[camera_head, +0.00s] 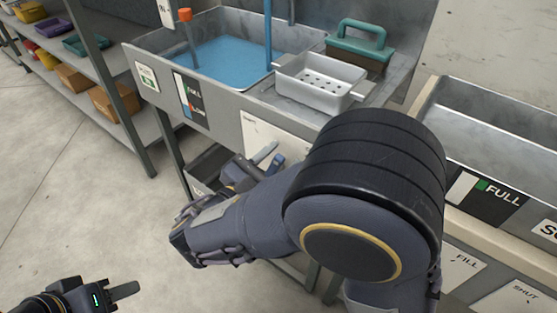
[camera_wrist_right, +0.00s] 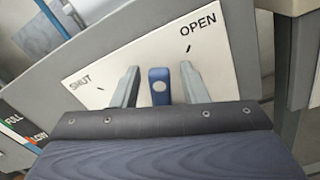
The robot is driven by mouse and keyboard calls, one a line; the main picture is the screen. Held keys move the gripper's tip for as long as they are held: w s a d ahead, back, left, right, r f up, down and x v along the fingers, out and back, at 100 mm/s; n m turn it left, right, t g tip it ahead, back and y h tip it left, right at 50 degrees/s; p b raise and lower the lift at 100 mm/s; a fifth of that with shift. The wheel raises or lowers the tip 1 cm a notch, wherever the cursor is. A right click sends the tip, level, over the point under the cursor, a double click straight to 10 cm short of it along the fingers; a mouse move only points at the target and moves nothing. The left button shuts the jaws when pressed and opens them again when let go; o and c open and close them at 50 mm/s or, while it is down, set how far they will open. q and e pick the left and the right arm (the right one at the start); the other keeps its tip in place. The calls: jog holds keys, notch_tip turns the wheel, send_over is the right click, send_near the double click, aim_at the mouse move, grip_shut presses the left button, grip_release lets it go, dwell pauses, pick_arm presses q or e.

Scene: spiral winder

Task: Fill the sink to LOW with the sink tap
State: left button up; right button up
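The grey sink (camera_head: 152,62) holds blue water (camera_head: 222,62) at the upper left of the head view. A blue vertical stream or pipe (camera_head: 268,32) meets the water. A gauge (camera_head: 190,100) marked FULL and LOW is on the sink's front; coloured marks show beside LOW, but the exact level is unclear. In the right wrist view, a blue tap handle (camera_wrist_right: 160,86) stands before a white SHUT/OPEN plate (camera_wrist_right: 150,50). My right gripper (camera_head: 266,160) is open, its fingers either side of the handle with gaps. My left gripper (camera_head: 122,290) is low at left, apart from everything; its opening is unclear.
An orange-topped post (camera_head: 186,16) stands in the sink. Another basin (camera_head: 500,125) with a FULL gauge is at right. Shelves with bins (camera_head: 115,98) are at left; the floor (camera_head: 60,200) between is clear.

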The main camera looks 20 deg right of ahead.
grip_shut()
dwell(0.3)
